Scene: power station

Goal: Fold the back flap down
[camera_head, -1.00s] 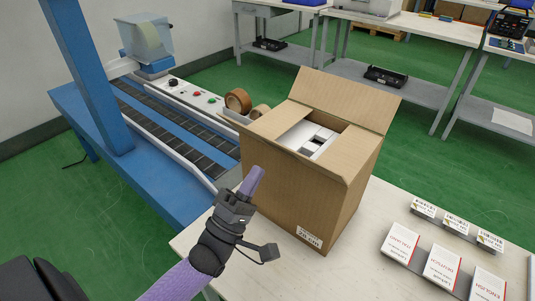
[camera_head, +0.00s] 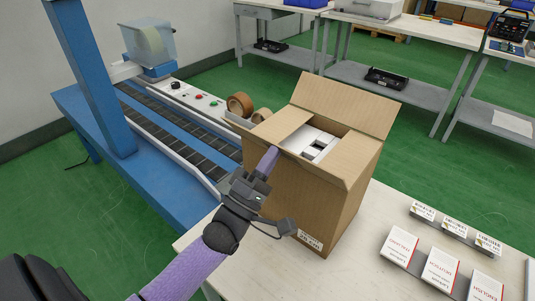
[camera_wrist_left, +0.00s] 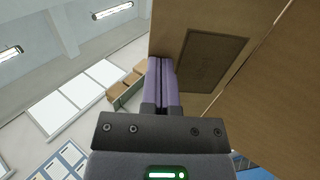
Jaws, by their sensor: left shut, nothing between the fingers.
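The open cardboard box (camera_head: 305,205) stands on the pale table. Its back flap (camera_head: 345,103) stands up, leaning away from the opening. The left flap (camera_head: 282,128) lies folded inward over part of the opening. A white item with dark slots (camera_head: 312,142) shows inside. My left gripper (camera_head: 267,161) is shut and empty, its purple fingers pointing up at the box's near left upper corner. I cannot tell whether they touch it. In the left wrist view the shut fingers (camera_wrist_left: 162,82) are in front of brown cardboard (camera_wrist_left: 225,25). My right gripper is not in view.
Blue conveyor machine (camera_head: 150,120) with a control panel stands left of the box. Tape rolls (camera_head: 240,104) sit behind the box's left side. Several white cartons (camera_head: 440,270) are in rows to the right. Bare table (camera_head: 375,220) lies between them and the box.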

